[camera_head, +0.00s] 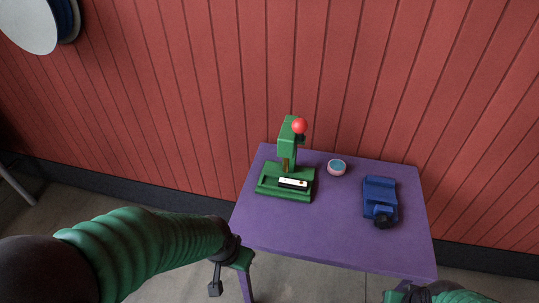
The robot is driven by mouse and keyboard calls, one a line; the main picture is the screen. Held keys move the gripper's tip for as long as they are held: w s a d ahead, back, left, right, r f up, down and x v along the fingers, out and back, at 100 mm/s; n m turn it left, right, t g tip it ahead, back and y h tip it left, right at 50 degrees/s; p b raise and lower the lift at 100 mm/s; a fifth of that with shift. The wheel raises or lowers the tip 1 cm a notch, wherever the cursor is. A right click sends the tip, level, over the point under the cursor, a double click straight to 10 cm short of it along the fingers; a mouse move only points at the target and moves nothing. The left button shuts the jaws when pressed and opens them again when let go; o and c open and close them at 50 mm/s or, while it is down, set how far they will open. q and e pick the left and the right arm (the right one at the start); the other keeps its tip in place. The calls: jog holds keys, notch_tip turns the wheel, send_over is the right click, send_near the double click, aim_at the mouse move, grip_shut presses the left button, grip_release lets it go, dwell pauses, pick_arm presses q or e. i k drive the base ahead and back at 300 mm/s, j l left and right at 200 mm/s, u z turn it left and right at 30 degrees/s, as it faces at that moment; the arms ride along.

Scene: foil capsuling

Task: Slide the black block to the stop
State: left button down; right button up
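A dark, nearly black block (383,219) sits at the near end of a blue fixture (380,190) on the right of the purple table. A green press (270,181) with a red ball knob (299,125) stands at the back left; a small white-and-black piece (293,183) lies in its base. I cannot tell which dark part is the task's block, and no stop is clearly visible. My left gripper (228,274) hangs off the table's near left corner, touching none of these; its opening is unclear. My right arm's end (410,294) is cut off at the bottom edge.
The purple table (310,235) has clear room at its front and middle. A red panelled wall (400,80) rises close behind the table.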

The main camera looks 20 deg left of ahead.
aim_at(285, 183)
jog(key=i+l+u, duration=0.15)
jog(key=u, duration=0.3)
jog(key=i+l+u, duration=0.15)
jog(key=l+u, duration=0.6)
jog(key=u, duration=0.15)
jog(key=l+u, duration=0.75)
jog(key=u, duration=0.15)
jog(key=i, duration=0.55)
